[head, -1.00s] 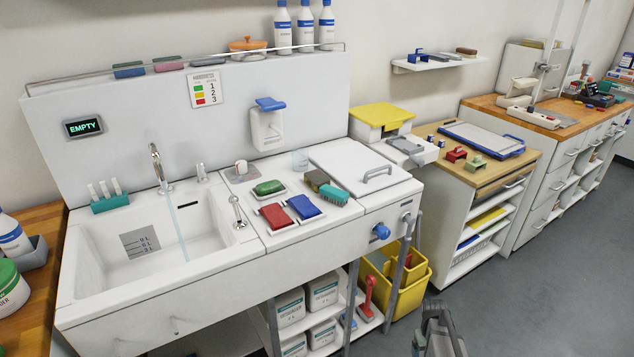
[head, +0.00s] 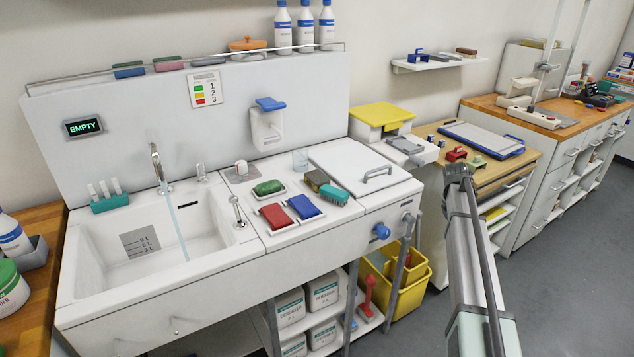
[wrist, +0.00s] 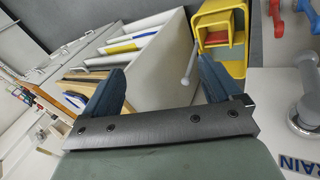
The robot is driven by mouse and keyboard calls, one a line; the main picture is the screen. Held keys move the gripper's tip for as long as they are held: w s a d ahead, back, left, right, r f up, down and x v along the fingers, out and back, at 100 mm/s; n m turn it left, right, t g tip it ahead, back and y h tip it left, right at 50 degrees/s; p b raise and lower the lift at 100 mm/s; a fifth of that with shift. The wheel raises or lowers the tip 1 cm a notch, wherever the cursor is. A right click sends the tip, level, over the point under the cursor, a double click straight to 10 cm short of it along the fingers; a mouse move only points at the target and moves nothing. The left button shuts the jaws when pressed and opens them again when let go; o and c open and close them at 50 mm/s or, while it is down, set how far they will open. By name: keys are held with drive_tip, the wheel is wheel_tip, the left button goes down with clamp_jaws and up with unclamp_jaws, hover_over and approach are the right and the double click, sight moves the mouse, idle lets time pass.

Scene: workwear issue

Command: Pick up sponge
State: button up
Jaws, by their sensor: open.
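A brownish sponge-like block (head: 316,180) lies on the white worktop right of the sink in the head view, beside a teal brush (head: 334,194). A green block (head: 268,187), a red block (head: 274,216) and a blue block (head: 303,206) lie on white holders nearby; I cannot tell for sure which is a sponge. My gripper (head: 457,172) is raised to the right of the worktop, well apart from these. In the wrist view its two blue fingers (wrist: 160,66) are spread with nothing between them. None of these blocks shows there.
The sink (head: 150,245) is left of the blocks, with water running from its tap. A closed lid (head: 345,165) with a handle is on their right. Yellow bins (head: 410,283) stand below. More blocks (head: 168,64) lie on the top ledge. A side cabinet (head: 500,215) is behind my arm.

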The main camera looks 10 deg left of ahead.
drive_tip(key=w+a+r+t, duration=0.1)
drive_tip(key=w+a+r, duration=0.15)
drive_tip(key=r, duration=0.55)
drive_tip(key=w+a+r+n+t, duration=0.1)
drive_tip(key=w+r, duration=0.2)
drive_tip(key=r, duration=0.4)
drive_tip(key=w+a+r, duration=0.2)
drive_tip(key=r, duration=0.6)
drive_tip(key=n+g+y, duration=0.1)
drive_tip(key=g+y, duration=0.3)
drive_tip(key=y, duration=0.3)
hover_over(316, 176)
drive_tip(key=s, duration=0.1)
drive_tip(key=f, duration=0.8)
drive_tip(key=shift+d+f, duration=0.25)
drive_tip(key=shift+d, duration=0.1)
drive_tip(key=shift+d+x, duration=0.2)
drive_tip(key=shift+x, duration=1.15)
drive_tip(key=shift+d+x, duration=0.25)
drive_tip(key=shift+x, duration=1.1)
drive_tip(key=shift+f, duration=0.1)
drive_tip(key=c, duration=1)
